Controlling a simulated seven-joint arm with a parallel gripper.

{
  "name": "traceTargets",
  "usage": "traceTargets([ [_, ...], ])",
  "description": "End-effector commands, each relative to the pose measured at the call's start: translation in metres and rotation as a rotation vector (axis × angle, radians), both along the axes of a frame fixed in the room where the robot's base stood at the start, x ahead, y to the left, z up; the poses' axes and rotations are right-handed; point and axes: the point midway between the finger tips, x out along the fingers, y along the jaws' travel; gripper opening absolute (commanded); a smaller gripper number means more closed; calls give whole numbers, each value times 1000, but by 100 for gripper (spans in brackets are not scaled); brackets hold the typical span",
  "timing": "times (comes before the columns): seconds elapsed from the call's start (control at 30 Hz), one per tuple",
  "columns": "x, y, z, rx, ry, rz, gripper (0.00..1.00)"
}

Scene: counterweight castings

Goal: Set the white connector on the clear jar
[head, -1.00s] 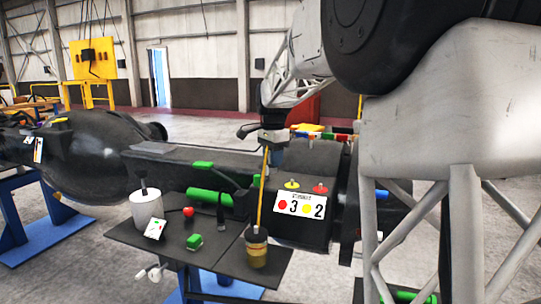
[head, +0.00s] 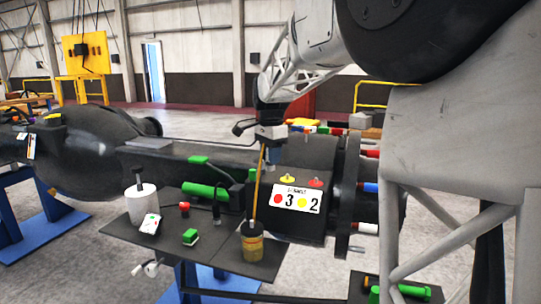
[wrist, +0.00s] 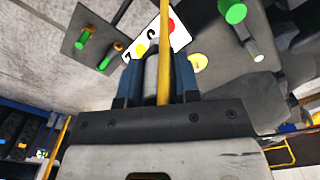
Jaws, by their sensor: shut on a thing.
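My gripper (wrist: 157,80) has its blue fingers shut on a pale grey-white cylinder (wrist: 151,72), which appears to be the white connector. In the head view my gripper (head: 271,155) hangs over the dark casting, behind and above the jar; the connector is too small there to make out. The jar (head: 252,248), see-through with amber contents and a dark top, stands on the front right of the dark shelf. A thin yellow rod (head: 257,190) rises from the jar towards my gripper and passes in front of the fingers in the wrist view. The jar is not clearly visible there.
A numbered plate (head: 296,199) is on the casting (head: 222,165). A lower tray (head: 405,291) holds green parts.

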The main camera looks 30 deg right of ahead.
Motion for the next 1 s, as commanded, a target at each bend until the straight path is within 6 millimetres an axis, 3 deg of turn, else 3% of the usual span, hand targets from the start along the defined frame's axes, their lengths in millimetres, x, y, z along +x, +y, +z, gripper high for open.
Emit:
traceTargets([
  [0.37, 0, 7, -9, 0, 1, 2, 13],
  [0.8, -3, 59, -73, 0, 1, 2, 13],
  [1.0, -5, 68, -83, 0, -1, 1, 13],
])
